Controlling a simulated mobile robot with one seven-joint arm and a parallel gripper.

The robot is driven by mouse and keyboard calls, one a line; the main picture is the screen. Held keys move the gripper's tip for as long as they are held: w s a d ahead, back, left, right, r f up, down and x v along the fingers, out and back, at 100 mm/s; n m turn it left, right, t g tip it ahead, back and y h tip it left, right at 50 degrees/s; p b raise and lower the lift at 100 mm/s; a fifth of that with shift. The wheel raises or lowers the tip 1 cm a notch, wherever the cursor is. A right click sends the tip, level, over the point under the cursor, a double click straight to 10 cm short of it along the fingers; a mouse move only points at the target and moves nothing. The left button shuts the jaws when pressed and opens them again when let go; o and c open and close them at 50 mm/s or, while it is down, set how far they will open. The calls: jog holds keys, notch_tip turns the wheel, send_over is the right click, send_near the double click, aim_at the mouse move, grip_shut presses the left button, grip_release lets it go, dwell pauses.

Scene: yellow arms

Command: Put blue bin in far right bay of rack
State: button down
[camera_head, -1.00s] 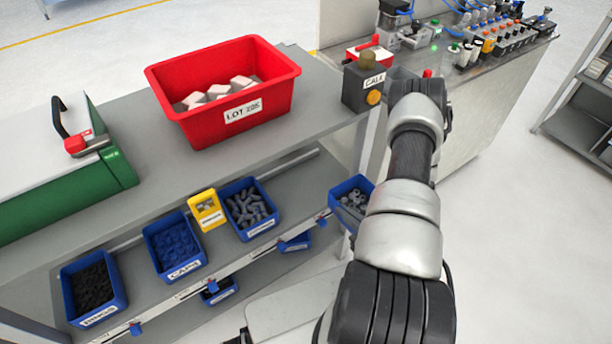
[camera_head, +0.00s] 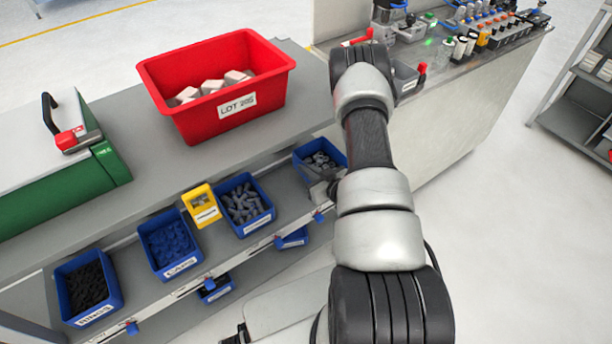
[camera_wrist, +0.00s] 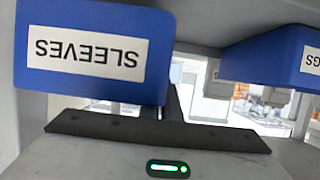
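The blue bin (camera_head: 320,158) holds small grey parts and sits at the far right end of the rack's bin shelf, roughly level. In the wrist view its front (camera_wrist: 90,58) shows upside down with a SLEEVES label. My gripper (camera_head: 326,186) is at the bin's near side, largely hidden by my arm. In the wrist view a dark finger (camera_wrist: 175,103) stands against the bin's side edge, and the other finger is hidden. The gripper appears shut on this edge. Whether the bin's base touches the shelf is hidden.
The rack (camera_head: 160,225) holds a blue bin of grey parts (camera_head: 244,200), a yellow bin (camera_head: 202,206), a CAPS bin (camera_head: 168,245) and a black-filled bin (camera_head: 90,288). A red tote (camera_head: 218,85) stands above.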

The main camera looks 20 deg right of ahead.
aim_at(306, 181)
jog(key=shift+w+f+b, duration=0.15)
jog(key=shift+f+b, duration=0.05)
jog(key=shift+f, duration=0.6)
jog(key=shift+w+f+b, duration=0.15)
jog(key=shift+f+b, duration=0.05)
jog(key=shift+f, duration=0.6)
jog(key=shift+f, duration=0.3)
jog(key=c, duration=2)
grip_release()
jog(key=shift+r, duration=0.15)
jog(key=shift+s+r, duration=0.1)
jog(key=shift+r, duration=0.15)
jog(key=p+v, duration=0.1)
jog(key=v, duration=1.1)
jog(key=shift+f, duration=0.2)
